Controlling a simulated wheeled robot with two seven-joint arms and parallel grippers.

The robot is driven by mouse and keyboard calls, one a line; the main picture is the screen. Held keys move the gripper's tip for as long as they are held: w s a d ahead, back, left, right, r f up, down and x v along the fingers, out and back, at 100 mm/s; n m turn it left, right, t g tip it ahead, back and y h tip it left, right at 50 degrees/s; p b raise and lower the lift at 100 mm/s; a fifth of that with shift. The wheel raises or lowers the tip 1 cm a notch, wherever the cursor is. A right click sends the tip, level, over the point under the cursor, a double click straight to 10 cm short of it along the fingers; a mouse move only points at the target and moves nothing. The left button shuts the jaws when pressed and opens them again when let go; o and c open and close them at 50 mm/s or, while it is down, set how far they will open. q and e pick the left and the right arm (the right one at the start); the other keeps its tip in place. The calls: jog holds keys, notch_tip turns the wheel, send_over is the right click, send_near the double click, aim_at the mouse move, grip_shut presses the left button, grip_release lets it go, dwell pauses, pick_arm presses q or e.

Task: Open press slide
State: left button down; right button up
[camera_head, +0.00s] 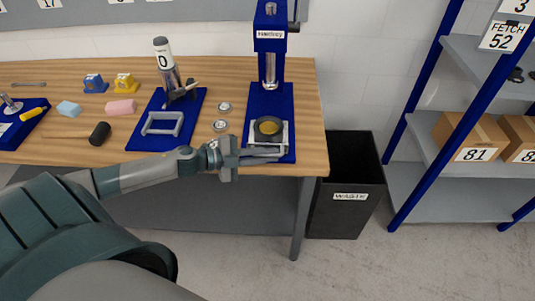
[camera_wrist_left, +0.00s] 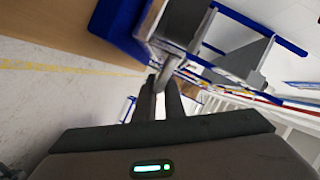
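The blue press (camera_head: 270,45) stands at the right end of the wooden table. Its grey slide (camera_head: 281,139) sits low on the press's blue base and carries a dark round piece with a yellow top (camera_head: 268,127). My left gripper (camera_head: 262,153) reaches in from the left to the front of the slide. In the left wrist view its fingers (camera_wrist_left: 165,92) are close together around a grey bar (camera_wrist_left: 169,69), which looks like the slide's handle. The exact contact is partly hidden. My right gripper is not in view.
A second blue base (camera_head: 150,140) with a grey frame and a cylinder marked 0 (camera_head: 163,58) stands left of the press. Small metal discs (camera_head: 220,125) lie between. A black waste bin (camera_head: 347,190) stands right of the table, before a shelf with boxes (camera_head: 470,136).

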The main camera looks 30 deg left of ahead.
pick_arm(q)
jog(key=c, duration=2.1)
grip_release()
jog(key=shift+a, duration=0.1)
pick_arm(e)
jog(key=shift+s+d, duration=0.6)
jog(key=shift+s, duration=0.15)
